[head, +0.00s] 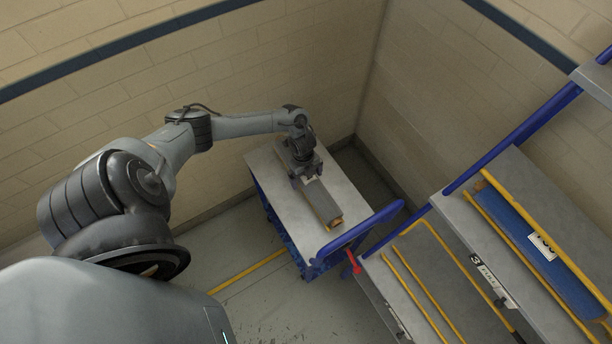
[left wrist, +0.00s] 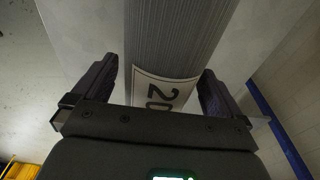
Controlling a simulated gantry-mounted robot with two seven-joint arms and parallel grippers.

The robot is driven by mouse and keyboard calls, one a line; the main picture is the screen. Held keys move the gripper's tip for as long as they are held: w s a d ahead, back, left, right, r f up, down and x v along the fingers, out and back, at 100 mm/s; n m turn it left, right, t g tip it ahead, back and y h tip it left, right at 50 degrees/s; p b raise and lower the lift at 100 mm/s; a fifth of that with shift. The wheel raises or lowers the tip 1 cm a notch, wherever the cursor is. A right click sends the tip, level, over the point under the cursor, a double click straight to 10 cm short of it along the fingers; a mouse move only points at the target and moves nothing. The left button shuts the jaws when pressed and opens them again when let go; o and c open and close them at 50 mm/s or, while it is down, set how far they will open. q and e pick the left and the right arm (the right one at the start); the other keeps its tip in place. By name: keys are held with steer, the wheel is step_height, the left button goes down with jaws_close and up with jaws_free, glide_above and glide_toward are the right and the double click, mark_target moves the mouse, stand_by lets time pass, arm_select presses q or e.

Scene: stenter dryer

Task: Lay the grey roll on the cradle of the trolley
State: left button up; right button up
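The grey roll (head: 321,200) is at the trolley (head: 268,170), lengthwise along its pale top. In the left wrist view the ribbed roll (left wrist: 175,40) bears a white label reading 20. A bit of yellow (head: 336,223) shows at the roll's near end; the rest of the cradle is hidden, so its contact with the roll cannot be told. My left gripper (head: 306,180) is over the roll's far part. In the left wrist view its fingers (left wrist: 158,85) stand apart on both sides of the roll, with a narrow gap on the left. My right gripper is out of view.
A stepped grey rack with blue rails (head: 510,165) stands at the right, with yellow bars and a blue roll (head: 548,250) on a shelf. The trolley's blue handle (head: 360,230) and a red lever (head: 354,262) are near the rack. Brick walls close the far corner.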

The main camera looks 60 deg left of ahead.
arm_select(q)
steer(key=shift+r, duration=0.2)
steer(key=r, duration=0.4)
steer(key=a+r+p, duration=0.1)
steer(key=r, duration=0.6)
steer(key=shift+a+r, duration=0.2)
steer(key=shift+r, duration=0.2)
steer(key=shift+s, duration=0.1)
